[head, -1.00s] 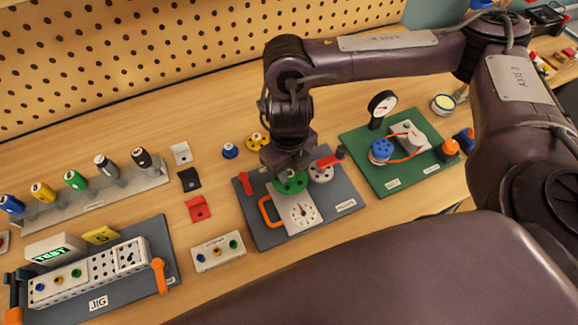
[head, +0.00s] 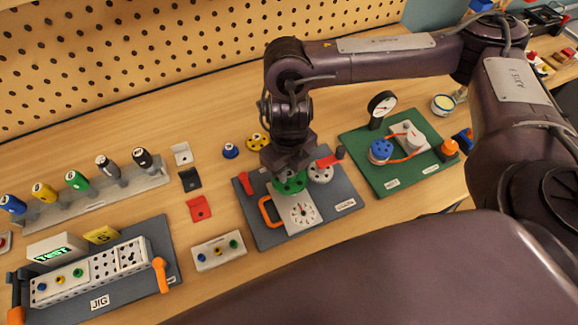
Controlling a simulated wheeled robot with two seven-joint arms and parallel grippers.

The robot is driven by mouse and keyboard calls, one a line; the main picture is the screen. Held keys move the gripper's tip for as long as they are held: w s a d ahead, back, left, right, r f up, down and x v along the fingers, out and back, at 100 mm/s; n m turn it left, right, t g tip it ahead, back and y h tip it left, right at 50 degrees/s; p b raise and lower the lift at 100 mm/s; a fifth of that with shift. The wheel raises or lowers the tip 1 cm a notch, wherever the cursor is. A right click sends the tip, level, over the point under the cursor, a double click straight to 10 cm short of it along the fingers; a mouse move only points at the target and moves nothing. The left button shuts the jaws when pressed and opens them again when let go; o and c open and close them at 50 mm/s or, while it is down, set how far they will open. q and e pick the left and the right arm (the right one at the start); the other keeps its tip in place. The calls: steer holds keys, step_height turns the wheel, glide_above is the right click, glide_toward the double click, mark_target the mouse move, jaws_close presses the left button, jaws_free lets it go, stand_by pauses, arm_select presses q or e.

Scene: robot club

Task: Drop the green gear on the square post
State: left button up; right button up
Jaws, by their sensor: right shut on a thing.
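The green gear (head: 290,184) is under my right gripper (head: 288,170), at the back of the white dial plate on the grey board (head: 262,237). My right gripper points down and is shut on the green gear. The square post is not visible; the gripper and gear cover that spot, and I cannot tell whether the gear sits around a post. A white gear (head: 320,173) lies just right of the green one. My left gripper is out of view.
An orange handle (head: 268,212) and red parts (head: 246,184) flank the gear on the board. A yellow gear (head: 257,142) and blue knob (head: 230,151) lie behind. A green board (head: 375,181) with a belt and gauge stands right. A jig (head: 150,232) is at left.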

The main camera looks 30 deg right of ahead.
stand_by(0.4)
steer(key=shift+f+b, duration=0.4)
steer(key=shift+f, duration=0.65)
stand_by(1.2)
steer(key=o, duration=0.8)
steer(key=shift+r, duration=0.1)
steer(key=shift+r+p, duration=2.7)
steer(key=shift+p, duration=0.2)
steer(key=shift+o, duration=0.3)
